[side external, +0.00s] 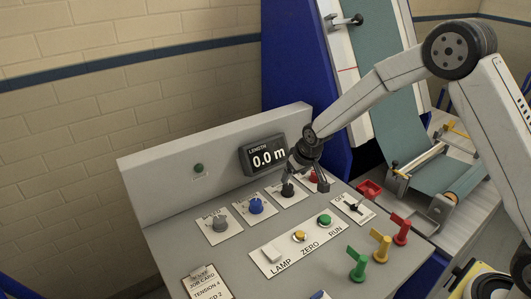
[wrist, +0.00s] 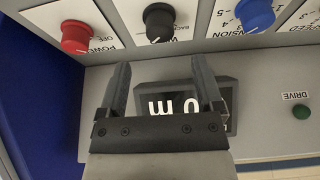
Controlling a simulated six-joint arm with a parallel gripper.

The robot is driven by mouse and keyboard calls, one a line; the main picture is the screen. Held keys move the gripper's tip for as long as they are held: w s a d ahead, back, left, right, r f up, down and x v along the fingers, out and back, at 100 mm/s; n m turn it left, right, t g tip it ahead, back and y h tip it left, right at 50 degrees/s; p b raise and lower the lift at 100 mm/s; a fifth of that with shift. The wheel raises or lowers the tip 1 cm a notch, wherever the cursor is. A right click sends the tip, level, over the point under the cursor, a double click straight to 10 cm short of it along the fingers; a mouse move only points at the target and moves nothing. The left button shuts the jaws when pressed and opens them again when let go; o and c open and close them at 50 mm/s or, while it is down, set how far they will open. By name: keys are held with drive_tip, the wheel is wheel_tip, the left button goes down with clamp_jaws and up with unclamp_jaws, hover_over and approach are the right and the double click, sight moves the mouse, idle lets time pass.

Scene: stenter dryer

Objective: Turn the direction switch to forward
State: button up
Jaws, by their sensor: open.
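A small white plate with a black lever switch (side external: 352,207) sits at the right of the sloped control panel in the side external view. My gripper (side external: 306,184) is open and empty, at the panel's back row near the black knob and the red knob, to the upper left of that switch. In the wrist view my gripper (wrist: 161,66) has its two fingers apart in front of the length display (wrist: 185,97), with no control between them.
Lamp, zero and run controls (side external: 299,237) lie in front.

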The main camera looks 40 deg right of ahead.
drive_tip(key=shift+s+r, duration=0.3)
drive_tip(key=shift+r, duration=0.35)
drive_tip(key=s+r+g, duration=0.1)
drive_tip(key=s+r, duration=0.1)
drive_tip(key=s, duration=1)
drive_tip(key=s+r+g, duration=0.1)
drive_tip(key=s+r, duration=0.1)
drive_tip(key=s, duration=1)
drive_tip(key=shift+s+d, duration=0.25)
drive_tip(key=shift+w+r, duration=0.1)
